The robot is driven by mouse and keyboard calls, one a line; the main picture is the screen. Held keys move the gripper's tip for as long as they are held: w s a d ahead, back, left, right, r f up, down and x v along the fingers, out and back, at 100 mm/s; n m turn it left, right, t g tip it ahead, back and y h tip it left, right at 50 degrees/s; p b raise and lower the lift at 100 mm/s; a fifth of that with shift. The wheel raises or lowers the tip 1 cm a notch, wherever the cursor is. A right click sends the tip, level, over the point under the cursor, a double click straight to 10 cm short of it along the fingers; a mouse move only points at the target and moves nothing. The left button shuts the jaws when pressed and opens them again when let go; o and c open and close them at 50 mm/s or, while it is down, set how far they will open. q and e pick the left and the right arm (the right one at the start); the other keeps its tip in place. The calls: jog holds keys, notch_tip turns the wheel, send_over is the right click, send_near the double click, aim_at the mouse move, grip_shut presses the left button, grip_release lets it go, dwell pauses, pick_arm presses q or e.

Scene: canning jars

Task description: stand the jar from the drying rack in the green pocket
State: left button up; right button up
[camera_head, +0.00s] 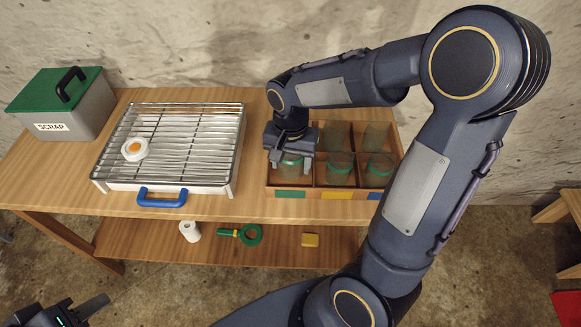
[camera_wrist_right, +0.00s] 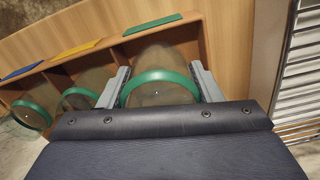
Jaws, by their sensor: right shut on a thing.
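My right gripper (camera_head: 290,158) is shut on a glass jar (camera_head: 291,172) with a green band. The jar is upright in the front-left pocket of the wooden crate, behind the green label (camera_head: 290,194). In the right wrist view, the fingers clasp the jar (camera_wrist_right: 160,90) on both sides, with the green label (camera_wrist_right: 152,24) beyond it. Whether its base touches the pocket floor is hidden. The drying rack (camera_head: 205,150) holds no jar. My left gripper (camera_head: 82,312) is at the bottom left, partly cut off, away from the table.
Two more green-banded jars (camera_head: 340,170) (camera_head: 380,168) fill the yellow and blue front pockets. Glassy shapes show in back pockets. A white and orange round item (camera_head: 134,149) lies on the rack. A scrap bin (camera_head: 65,110) stands far left. The lower shelf holds small items.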

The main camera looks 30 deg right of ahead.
jog(key=shift+w+d+f, duration=0.25)
jog(key=shift+w+f, duration=0.15)
jog(key=shift+f, duration=0.15)
jog(key=shift+w+d+f, duration=0.2)
jog(key=shift+w+f, duration=0.2)
jog(key=shift+f, duration=0.15)
jog(key=shift+w+f, duration=0.1)
jog(key=shift+f, duration=1.5)
jog(key=shift+f, duration=0.1)
jog(key=shift+f+b, duration=0.15)
jog(key=shift+b, duration=0.2)
jog(key=o, duration=0.8)
